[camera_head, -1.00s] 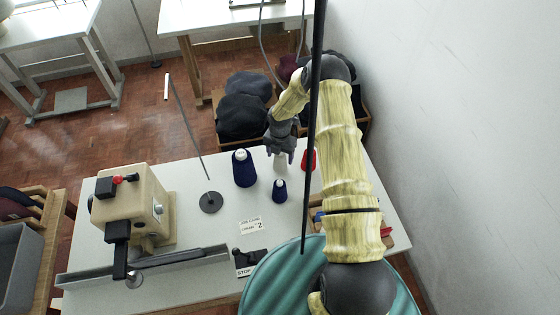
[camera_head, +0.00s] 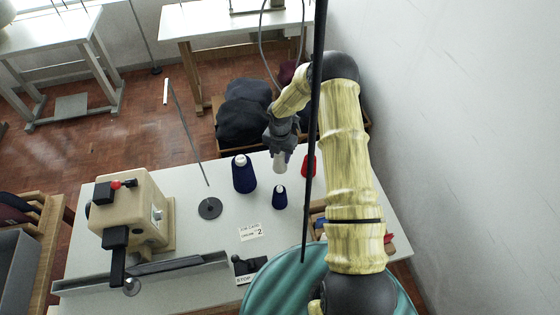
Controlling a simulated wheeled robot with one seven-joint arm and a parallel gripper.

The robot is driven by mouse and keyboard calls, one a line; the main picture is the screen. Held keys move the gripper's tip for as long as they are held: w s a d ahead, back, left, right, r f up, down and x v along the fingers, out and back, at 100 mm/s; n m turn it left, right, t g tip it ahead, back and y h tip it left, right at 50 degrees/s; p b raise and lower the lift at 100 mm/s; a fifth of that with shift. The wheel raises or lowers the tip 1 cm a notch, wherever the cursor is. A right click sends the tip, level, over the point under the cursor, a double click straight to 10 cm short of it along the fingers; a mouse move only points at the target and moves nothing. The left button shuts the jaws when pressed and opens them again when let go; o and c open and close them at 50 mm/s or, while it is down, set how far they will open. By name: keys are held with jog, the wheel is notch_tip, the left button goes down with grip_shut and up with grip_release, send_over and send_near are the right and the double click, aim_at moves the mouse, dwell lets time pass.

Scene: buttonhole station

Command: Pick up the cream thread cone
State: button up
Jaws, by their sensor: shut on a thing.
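The cream thread cone (camera_head: 280,163) is near the back edge of the white table, between the navy cones and a red one. My gripper (camera_head: 281,151) is above it with its fingers down around its upper part, shut on it. The cone's top is hidden by the gripper. Its lower part shows below the fingers. Whether its base touches the table is hard to tell from this angle.
A large navy cone (camera_head: 244,174) stands left, a small navy cone (camera_head: 279,197) in front, and a red cone (camera_head: 309,165) right. A buttonhole machine (camera_head: 131,217) and a thread stand (camera_head: 210,208) occupy the left. Dark caps (camera_head: 243,110) lie behind the table.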

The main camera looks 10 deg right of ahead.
notch_tip(320, 180, up, 6)
jog(key=shift+r+b, duration=0.2)
jog(key=shift+b, duration=0.35)
jog(key=shift+s+r+m+p, duration=0.15)
jog(key=shift+r+m+p, duration=0.35)
jog(key=shift+m, duration=0.4)
jog(key=m, duration=0.1)
jog(key=r+m+p, duration=0.1)
jog(key=shift+s+m, duration=0.35)
jog(key=shift+m, duration=0.05)
jog(key=m, duration=0.1)
jog(key=r+m+p, duration=0.1)
jog(key=m, duration=0.1)
jog(key=s+m+p, duration=0.1)
jog(key=shift+r+m, duration=0.3)
jog(key=shift+m, duration=0.1)
jog(key=s+r+m+p, duration=0.4)
jog(key=r+m+p, duration=0.2)
jog(key=m, duration=1.3)
jog(key=shift+s+p, duration=0.15)
jog(key=shift+p, duration=0.45)
